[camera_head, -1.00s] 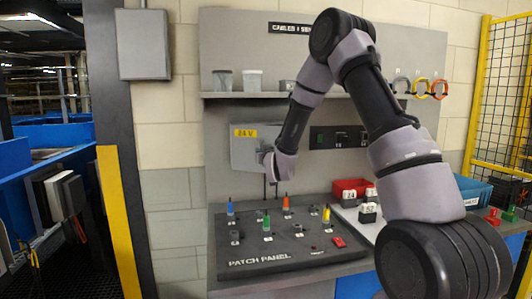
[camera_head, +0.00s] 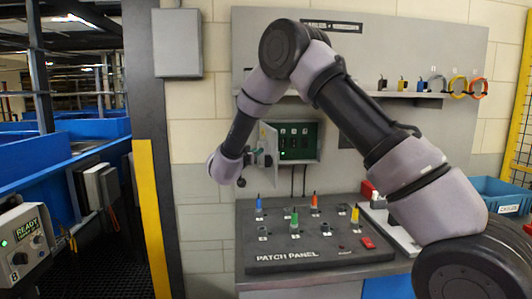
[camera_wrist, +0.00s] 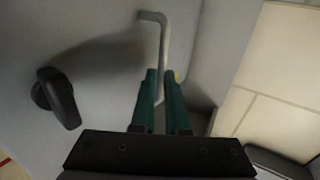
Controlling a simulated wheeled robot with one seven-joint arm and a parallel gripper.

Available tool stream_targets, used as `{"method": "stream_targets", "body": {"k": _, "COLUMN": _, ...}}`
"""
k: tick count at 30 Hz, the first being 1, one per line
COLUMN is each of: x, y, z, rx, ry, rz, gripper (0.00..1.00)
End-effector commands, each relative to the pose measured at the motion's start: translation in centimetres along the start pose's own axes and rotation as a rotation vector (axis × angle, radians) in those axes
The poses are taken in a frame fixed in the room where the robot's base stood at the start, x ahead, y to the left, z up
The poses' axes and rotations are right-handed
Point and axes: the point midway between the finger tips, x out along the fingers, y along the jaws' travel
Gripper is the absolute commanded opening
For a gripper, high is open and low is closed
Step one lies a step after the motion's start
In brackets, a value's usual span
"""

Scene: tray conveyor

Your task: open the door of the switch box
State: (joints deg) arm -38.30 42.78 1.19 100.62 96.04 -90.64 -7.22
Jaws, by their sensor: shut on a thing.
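The switch box (camera_head: 313,157) is on the grey back panel, and its door stands swung out to the left. Its green inside with several small parts (camera_head: 296,140) shows. The door (camera_head: 269,137) is seen nearly edge-on in the head view; its grey face fills much of the wrist view (camera_wrist: 100,40). A bent grey bar handle (camera_wrist: 163,38) stands on the door. My gripper (camera_wrist: 163,100) has its green fingers shut around the handle's lower part. A black knob (camera_wrist: 60,98) is on the door left of the fingers. In the head view my gripper (camera_head: 255,155) is partly hidden by my wrist.
A dark patch panel (camera_head: 300,258) with several coloured plugs lies on the bench below the box. A shelf (camera_head: 415,97) runs above. A blue bin (camera_head: 500,196) is at right. A yellow-edged post (camera_head: 150,215) and a ready-light control box (camera_head: 22,245) are at left.

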Motion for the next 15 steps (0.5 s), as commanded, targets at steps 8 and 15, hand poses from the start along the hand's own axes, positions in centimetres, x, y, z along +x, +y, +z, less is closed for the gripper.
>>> {"method": "stream_targets", "body": {"k": 8, "x": -0.3, "y": -2.0, "z": -0.2, "rx": 0.001, "ry": 0.006, "rz": 0.065, "gripper": 0.0}}
{"method": "stream_targets", "body": {"k": 15, "x": -0.3, "y": -2.6, "z": -0.3, "rx": 0.0, "ry": 0.007, "rz": 0.067, "gripper": 0.0}}
